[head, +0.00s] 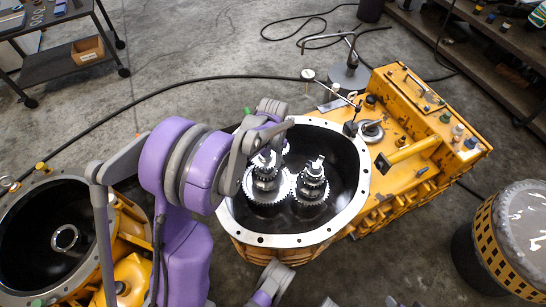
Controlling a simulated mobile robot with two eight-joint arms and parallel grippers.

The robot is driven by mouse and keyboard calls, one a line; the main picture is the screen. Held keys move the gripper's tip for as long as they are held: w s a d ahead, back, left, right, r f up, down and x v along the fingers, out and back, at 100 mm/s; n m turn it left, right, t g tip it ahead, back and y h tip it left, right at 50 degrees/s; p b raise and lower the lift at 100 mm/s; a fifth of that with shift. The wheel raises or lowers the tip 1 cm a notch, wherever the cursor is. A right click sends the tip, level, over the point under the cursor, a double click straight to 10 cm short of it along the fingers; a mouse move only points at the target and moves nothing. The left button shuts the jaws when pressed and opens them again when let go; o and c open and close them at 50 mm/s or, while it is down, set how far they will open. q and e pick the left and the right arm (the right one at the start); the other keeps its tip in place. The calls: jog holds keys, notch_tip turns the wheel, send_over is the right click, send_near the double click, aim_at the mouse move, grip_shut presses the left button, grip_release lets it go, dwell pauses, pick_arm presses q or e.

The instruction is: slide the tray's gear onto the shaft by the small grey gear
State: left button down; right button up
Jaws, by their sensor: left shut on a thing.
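My left gripper (266,150) reaches from the left over the round opening of the yellow transmission housing (350,212). It is shut, but my arm and wrist cover most of what it holds; I take it to be a gear. Below it stands a shaft with stacked gears and a large pale toothed gear (283,192) at its base. To the right stands a second shaft (314,165) with a smaller grey gear (312,192) low on it. I cannot tell whether the held gear touches a shaft. I do not make out the tray.
A second yellow housing (130,218) stands at left, a black and yellow drum (500,245) at right. A dial gauge stand (350,75) is behind. Open floor lies between the cart (65,62) and the housings.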

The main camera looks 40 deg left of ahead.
pick_arm(q)
jog(key=shift+f, duration=0.2)
jog(key=shift+f+b, duration=0.4)
grip_release()
jog(key=shift+r, duration=0.1)
jog(key=shift+r+p, duration=2.75)
jog(key=shift+r, duration=1.25)
